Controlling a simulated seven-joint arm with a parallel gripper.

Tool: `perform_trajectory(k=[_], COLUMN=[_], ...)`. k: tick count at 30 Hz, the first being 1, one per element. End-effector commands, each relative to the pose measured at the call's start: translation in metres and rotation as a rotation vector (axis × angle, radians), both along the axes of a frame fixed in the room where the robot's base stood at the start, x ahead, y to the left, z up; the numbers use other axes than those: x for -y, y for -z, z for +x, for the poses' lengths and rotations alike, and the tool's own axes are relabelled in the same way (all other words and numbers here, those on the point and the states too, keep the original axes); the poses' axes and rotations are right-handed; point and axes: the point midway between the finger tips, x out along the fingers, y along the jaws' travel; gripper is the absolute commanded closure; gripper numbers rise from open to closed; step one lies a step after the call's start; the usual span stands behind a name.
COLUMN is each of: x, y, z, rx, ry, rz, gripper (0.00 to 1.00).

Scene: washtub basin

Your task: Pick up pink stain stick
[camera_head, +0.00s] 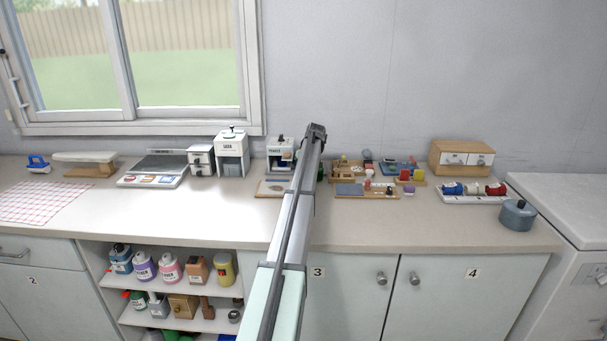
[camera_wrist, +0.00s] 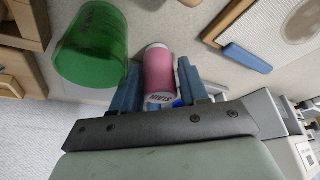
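The pink stain stick (camera_wrist: 160,75) is a small pink cylinder with a pale end and a white label with dark lettering, in the wrist view. My gripper (camera_wrist: 158,75) has its two blue fingers on either side of it. The fingers look apart, with narrow gaps beside the stick, and contact is not clear. In the head view my gripper (camera_head: 316,130) is over the back of the counter, and I cannot make out the stick there.
A green translucent cup (camera_wrist: 92,45) stands close beside the stick in the wrist view. A wooden-edged board with a blue bar (camera_wrist: 247,58) lies on the other side. A white dispenser (camera_head: 280,150) and a wooden tray (camera_head: 378,193) flank my arm on the counter (camera_head: 440,225).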

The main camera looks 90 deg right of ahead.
Motion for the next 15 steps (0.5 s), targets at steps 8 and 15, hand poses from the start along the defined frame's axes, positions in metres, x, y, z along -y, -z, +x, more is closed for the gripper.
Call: perform_trajectory(k=[8,15], x=[-0.0001,-0.0002], y=[-0.0001,-0.0002], z=[-0.0002,-0.0003], rx=[0.0,0.0], ry=[0.0,0.0], rz=[0.0,0.0], gripper=[0.84,0.96])
